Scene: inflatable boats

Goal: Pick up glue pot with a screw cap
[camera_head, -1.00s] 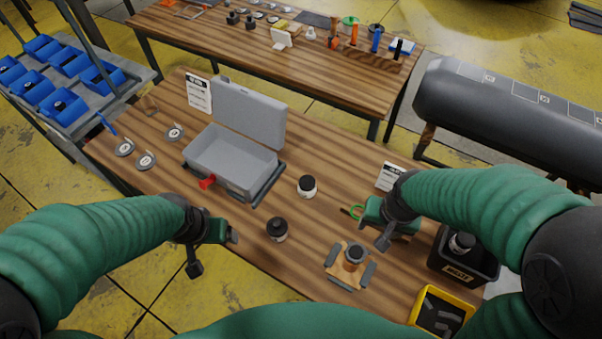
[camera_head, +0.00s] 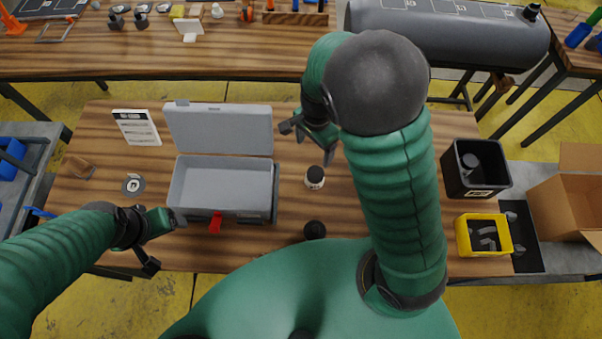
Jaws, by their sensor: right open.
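A small white pot with a black cap (camera_head: 315,177) stands upright on the wooden table (camera_head: 95,230), right of the grey case. A dark pot with a black cap (camera_head: 315,230) stands nearer me, partly hidden by my body. Which one is the glue pot, I cannot tell for sure. My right gripper (camera_head: 307,143) is open and empty, just beyond the white pot, one finger close to its cap. My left gripper (camera_head: 166,242) is open and empty at the table's near edge, left of the case's red latch.
The open grey case (camera_head: 222,183) is empty. A black bin (camera_head: 492,177) holding a dark-capped pot and a yellow bin (camera_head: 463,236) stand at the right. A card (camera_head: 137,127) and a round tape (camera_head: 133,185) are at the left. My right arm hides the table's middle right.

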